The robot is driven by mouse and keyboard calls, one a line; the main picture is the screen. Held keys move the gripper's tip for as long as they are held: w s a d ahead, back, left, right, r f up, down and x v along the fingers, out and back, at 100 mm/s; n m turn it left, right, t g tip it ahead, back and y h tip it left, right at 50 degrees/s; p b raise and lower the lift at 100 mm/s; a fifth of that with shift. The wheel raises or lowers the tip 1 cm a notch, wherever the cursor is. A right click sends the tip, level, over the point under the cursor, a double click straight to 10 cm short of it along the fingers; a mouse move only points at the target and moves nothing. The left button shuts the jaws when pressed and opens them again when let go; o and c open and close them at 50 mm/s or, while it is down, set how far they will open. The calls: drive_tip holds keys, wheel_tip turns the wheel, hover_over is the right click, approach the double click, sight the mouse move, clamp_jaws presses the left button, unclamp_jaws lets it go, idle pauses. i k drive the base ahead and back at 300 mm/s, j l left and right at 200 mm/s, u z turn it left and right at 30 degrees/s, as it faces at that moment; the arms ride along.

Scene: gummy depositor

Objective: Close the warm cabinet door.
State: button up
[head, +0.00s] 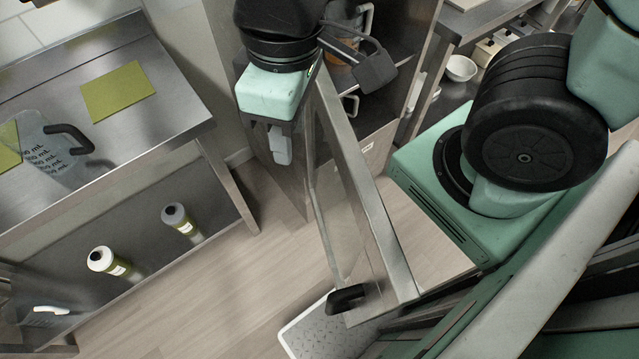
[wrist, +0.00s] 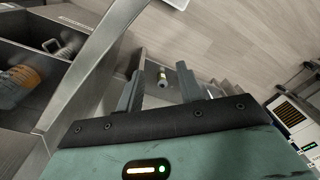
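The warm cabinet (head: 378,122) stands at top centre in the head view, with jugs on its shelves. Its metal-framed glass door (head: 362,185) stands open, swung out toward me. The black door handle (head: 346,298) is at the door's near end. In the head view my wrist is by the cabinet end of the door, left of it, far from the handle; the fingers are mostly hidden. In the wrist view my gripper (wrist: 160,70) is open, with nothing between its fingers. A metal bar, apparently the door frame (wrist: 92,62), passes just left of the fingers; contact cannot be told.
A steel table (head: 150,122) with green mats and a clear measuring jug (head: 50,150) stands at left. Bottles (head: 108,262) are on its lower shelf. A white-rimmed tray (head: 300,335) is low beneath the door's near end. Floor (head: 245,280) between table and door is clear.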

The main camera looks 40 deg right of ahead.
sight(381, 282)
drive_tip(key=k+j, duration=0.3)
drive_tip(key=k, duration=0.2)
drive_tip(key=k+j, duration=0.35)
drive_tip(key=k, duration=0.15)
